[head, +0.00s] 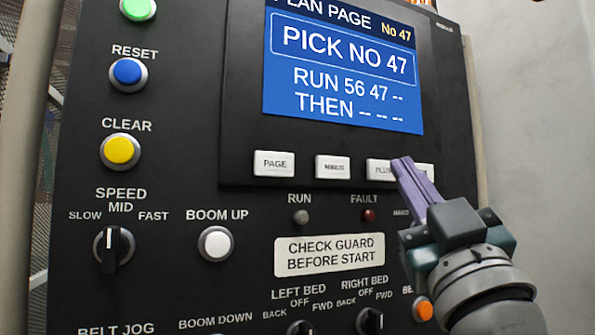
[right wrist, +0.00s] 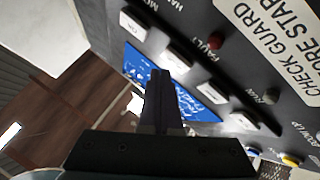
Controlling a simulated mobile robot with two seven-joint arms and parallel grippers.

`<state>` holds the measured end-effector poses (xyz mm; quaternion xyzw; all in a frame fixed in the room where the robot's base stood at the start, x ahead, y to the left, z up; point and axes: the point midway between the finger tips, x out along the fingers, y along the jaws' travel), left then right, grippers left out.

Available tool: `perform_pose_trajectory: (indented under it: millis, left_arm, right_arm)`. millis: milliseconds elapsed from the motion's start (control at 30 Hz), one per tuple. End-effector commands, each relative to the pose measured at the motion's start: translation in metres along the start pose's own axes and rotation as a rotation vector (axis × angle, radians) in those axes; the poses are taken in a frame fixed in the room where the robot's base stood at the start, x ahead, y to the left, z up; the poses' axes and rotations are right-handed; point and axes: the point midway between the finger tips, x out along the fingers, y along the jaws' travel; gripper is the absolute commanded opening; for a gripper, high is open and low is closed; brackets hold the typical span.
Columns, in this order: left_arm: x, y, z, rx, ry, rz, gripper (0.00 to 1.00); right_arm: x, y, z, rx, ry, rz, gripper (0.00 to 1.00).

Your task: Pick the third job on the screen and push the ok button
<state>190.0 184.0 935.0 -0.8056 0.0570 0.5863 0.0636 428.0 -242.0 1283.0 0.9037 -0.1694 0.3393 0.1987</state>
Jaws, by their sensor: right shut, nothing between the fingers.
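The blue screen (head: 345,68) on the black control panel reads "PLAN PAGE No 47", "PICK NO 47", "RUN 56 47 --" and "THEN -- -- --". Below it are white keys: PAGE (head: 273,164), one that seems to read MINUS (head: 332,167), PLUS (head: 379,170) and, at the far right, the OK key (head: 430,171), mostly behind my fingers. The OK key (right wrist: 133,25) shows clear in the right wrist view. My right gripper (head: 403,166) is shut and empty, its purple fingertips in front of the gap between PLUS and OK. I cannot tell whether they touch. My left gripper is not in view.
Left of the screen are a blue RESET button (head: 128,73) and a yellow CLEAR button (head: 120,150). Below are a white BOOM UP button (head: 215,243), a speed knob (head: 113,249), a red FAULT lamp (head: 369,215) and an orange button (head: 423,309) near my right wrist.

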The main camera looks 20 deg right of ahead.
Motion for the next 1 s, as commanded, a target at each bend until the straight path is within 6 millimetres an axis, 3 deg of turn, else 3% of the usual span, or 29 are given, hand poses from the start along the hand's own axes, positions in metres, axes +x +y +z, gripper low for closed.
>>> perform_pose_trajectory:
  millis: [1000]
  left_arm:
    - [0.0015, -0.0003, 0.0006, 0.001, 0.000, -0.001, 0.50]
  right_arm:
    - [0.0071, -0.0053, 0.0054, 0.000, 0.000, 0.000, 0.00]
